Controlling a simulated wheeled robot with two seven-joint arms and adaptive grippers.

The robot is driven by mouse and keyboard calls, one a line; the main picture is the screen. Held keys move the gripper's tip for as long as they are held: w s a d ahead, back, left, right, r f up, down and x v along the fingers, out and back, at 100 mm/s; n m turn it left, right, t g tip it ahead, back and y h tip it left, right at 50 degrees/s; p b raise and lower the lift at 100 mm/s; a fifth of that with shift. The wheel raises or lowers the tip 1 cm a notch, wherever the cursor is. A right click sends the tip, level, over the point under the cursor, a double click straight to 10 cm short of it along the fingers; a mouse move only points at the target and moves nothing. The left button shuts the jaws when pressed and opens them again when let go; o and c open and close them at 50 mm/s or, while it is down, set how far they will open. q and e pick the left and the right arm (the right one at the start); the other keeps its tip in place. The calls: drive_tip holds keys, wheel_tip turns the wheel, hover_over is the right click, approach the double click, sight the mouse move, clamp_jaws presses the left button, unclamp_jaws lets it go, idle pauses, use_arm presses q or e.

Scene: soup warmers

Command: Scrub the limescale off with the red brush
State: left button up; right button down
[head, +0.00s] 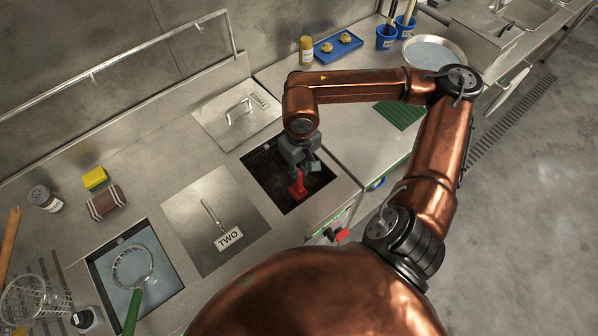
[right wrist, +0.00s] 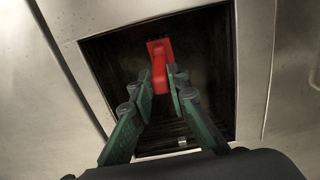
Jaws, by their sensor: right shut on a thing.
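The red brush (head: 297,186) is inside the open dark well (head: 322,184) at the right of the warmer counter. My right gripper (head: 301,170) reaches down into this well and is shut on the brush. In the right wrist view the brush (right wrist: 161,62) stands between the green fingers of my right gripper (right wrist: 166,88), against the dark inside of the well (right wrist: 112,50). I cannot make out limescale clearly on the dark walls and floor. My left gripper is not in view.
A lid marked TWO (head: 215,215) covers the middle well; the lid marked THREE (head: 225,125) lies behind the open well. The left well (head: 168,288) holds liquid and a green-handled strainer (head: 133,300). A yellow sponge (head: 94,178) lies at the back left.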

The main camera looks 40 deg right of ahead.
drive_tip(key=shift+w+b, duration=1.8)
drive_tip(key=shift+w, duration=1.7)
drive_tip(key=shift+s+d+f, duration=0.1)
drive_tip(key=shift+s+f, duration=0.1)
drive_tip(key=shift+s, duration=0.9)
drive_tip(key=shift+s+d+f, duration=0.1)
drive_tip(key=shift+s+f, duration=0.05)
drive_tip(key=shift+s, duration=0.9)
drive_tip(key=shift+s+a+r+p, duration=0.15)
drive_tip(key=shift+s+p, duration=0.2)
drive_tip(key=shift+s, duration=0.55)
drive_tip(key=shift+s+a+f+p, duration=0.1)
drive_tip(key=shift+s+p, duration=0.2)
drive_tip(key=shift+s, duration=0.6)
use_arm(q)
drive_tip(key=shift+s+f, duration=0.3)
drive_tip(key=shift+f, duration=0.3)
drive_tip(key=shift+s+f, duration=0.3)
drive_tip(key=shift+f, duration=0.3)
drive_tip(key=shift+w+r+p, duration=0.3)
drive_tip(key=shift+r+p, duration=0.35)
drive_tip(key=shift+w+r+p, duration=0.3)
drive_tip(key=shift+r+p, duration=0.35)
drive_tip(key=shift+p, duration=0.05)
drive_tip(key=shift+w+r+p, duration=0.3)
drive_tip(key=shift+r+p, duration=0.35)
use_arm(e)
drive_tip(key=shift+w+r, duration=0.2)
drive_tip(key=shift+r, duration=4.05)
